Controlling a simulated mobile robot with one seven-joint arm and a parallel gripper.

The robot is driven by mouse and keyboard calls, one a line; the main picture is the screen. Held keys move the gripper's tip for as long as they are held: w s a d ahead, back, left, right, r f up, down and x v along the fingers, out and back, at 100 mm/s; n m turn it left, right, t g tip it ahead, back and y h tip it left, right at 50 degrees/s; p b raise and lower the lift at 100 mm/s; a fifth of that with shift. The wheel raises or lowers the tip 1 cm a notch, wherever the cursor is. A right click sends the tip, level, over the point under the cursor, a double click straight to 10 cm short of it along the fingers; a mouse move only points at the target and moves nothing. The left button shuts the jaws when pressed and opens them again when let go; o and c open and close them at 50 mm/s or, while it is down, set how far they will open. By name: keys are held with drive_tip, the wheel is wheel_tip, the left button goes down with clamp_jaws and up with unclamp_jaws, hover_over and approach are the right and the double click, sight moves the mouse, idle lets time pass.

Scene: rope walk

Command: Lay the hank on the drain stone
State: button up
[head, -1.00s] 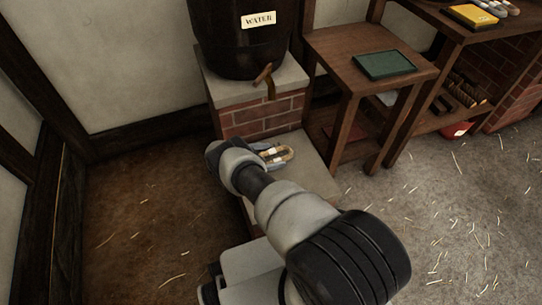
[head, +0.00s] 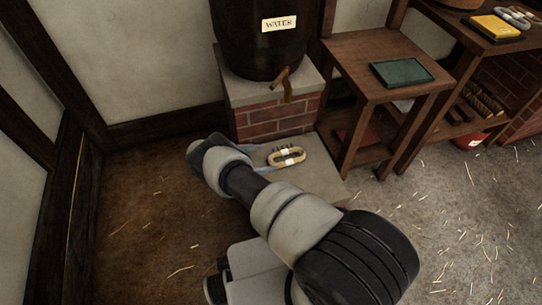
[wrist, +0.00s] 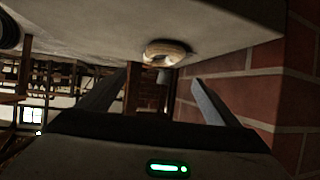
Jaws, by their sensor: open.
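The hank (head: 273,160) is a small tan loop with a pale band. It lies flat on the grey drain stone (head: 325,184), by a small dark grating in front of the brick plinth.
A dark water barrel (head: 255,45) with a tap (head: 281,78) stands on the brick plinth (head: 272,119) behind the stone. A wooden stand (head: 350,60) with a green box (head: 401,73) is close on the right. Open floor (head: 150,220) lies left.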

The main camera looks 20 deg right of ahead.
drive_tip(key=shift+a+r, duration=0.3)
wheel_tip(320, 180, up, 39)
drive_tip(key=s+n+g+y, duration=0.2)
drive_tip(key=n+y, duration=0.3)
drive_tip(key=y, duration=0.2)
drive_tip(key=s+r+n+t+y, duration=0.2)
drive_tip(key=s+r+n+y, duration=0.15)
drive_tip(key=s+r, duration=0.9)
drive_tip(key=s+a+r+n+t+y, duration=0.1)
drive_tip(key=s+r+n, duration=0.1)
drive_tip(key=s, duration=0.6)
drive_tip(key=s+a+r+n+t+y, duration=0.1)
drive_tip(key=s+n+t, duration=0.1)
drive_tip(key=s+n, duration=0.3)
drive_tip(key=s, duration=0.3)
drive_tip(key=shift+s+r, duration=0.2)
drive_tip(key=shift+r, duration=0.2)
